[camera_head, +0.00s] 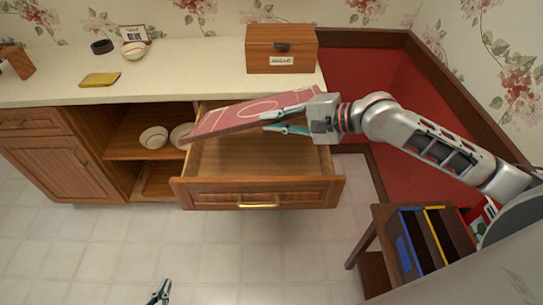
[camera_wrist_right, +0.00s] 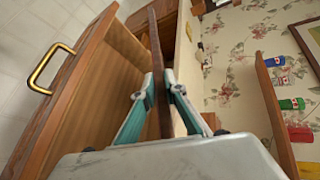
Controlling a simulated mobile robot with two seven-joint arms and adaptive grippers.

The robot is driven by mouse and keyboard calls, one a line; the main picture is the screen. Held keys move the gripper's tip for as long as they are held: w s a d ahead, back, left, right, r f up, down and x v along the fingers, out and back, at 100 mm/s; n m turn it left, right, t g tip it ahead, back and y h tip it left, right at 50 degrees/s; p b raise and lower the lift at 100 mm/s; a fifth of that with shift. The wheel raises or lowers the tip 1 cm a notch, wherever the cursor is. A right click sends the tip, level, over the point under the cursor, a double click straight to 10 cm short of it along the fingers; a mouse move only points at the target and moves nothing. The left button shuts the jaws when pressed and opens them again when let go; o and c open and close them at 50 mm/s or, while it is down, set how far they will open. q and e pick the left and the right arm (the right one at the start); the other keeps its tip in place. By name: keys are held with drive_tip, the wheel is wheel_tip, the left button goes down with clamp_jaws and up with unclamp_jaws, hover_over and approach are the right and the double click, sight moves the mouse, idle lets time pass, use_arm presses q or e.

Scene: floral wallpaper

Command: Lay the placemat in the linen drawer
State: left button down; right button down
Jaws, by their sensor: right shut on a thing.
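The placemat (camera_head: 222,121) is a flat pinkish-red panel with white lines, tilted above the open linen drawer (camera_head: 258,193). My right gripper (camera_head: 268,121) is shut on its right part. In the right wrist view the placemat (camera_wrist_right: 154,55) shows edge-on between the two teal fingers (camera_wrist_right: 158,100). The drawer is pulled out, with a brass handle, and the part of its inside that shows is bare; the placemat hides its back. My left gripper (camera_head: 161,291) shows only by its tip at the bottom edge, low over the floor, apart from the drawer.
A wooden box (camera_head: 281,50) stands on the counter (camera_head: 190,62) behind the drawer. A yellow cloth (camera_head: 100,79) and a bowl (camera_head: 134,50) are further left. Bowls (camera_head: 153,137) sit in the open shelf left of the drawer. A small rack (camera_head: 408,245) stands at lower right.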

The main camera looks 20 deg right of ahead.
wheel_tip(320, 180, down, 13)
drive_tip(key=b, duration=0.2)
drive_tip(key=shift+r+b, duration=0.2)
drive_tip(key=shift+b, duration=0.2)
drive_tip(key=c, duration=2.1)
unclamp_jaws()
drive_tip(key=v, duration=1)
drive_tip(key=shift+s+d+r, duration=0.1)
drive_tip(key=shift+d+r, duration=0.05)
drive_tip(key=shift+d, duration=0.1)
drive_tip(key=shift+v, duration=0.8)
